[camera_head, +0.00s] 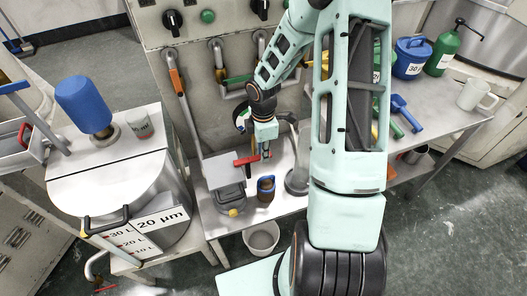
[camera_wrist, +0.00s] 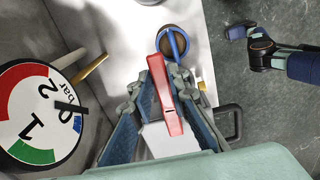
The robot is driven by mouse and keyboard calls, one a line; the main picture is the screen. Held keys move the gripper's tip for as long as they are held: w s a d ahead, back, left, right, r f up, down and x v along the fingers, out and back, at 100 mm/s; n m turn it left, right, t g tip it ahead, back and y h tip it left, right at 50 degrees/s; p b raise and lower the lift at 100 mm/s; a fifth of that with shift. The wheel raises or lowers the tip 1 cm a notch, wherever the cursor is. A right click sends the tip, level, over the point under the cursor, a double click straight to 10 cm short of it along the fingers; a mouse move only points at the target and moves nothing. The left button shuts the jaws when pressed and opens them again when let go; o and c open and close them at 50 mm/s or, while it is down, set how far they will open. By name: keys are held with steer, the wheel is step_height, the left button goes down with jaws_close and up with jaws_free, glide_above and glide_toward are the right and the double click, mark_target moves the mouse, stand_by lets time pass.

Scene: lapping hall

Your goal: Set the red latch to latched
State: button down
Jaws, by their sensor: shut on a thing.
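The red latch (camera_head: 245,161) is a red bar above a grey box (camera_head: 228,196) with a pale top, on the low bench. In the wrist view the red latch (camera_wrist: 164,92) runs lengthwise between my fingers. My gripper (camera_head: 266,152) comes down on it from above. In the wrist view my gripper (camera_wrist: 160,98) has its blue-grey fingers on both sides of the latch, closed on it. The lower end of the latch and part of the box are hidden by the gripper body.
A blue-handled brown mug (camera_head: 266,189) stands close right of the box; it also shows in the wrist view (camera_wrist: 172,40). A dial gauge (camera_wrist: 40,115) is at the left there. A pale bucket (camera_head: 261,238) stands below the bench. A grey drum (camera_head: 130,185) is at left.

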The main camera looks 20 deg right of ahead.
steer(key=shift+w, duration=0.1)
steer(key=c, duration=1.8)
jaws_free()
steer(key=shift+c, duration=0.2)
step_height(320, 180, up, 12)
steer(key=shift+a, duration=0.1)
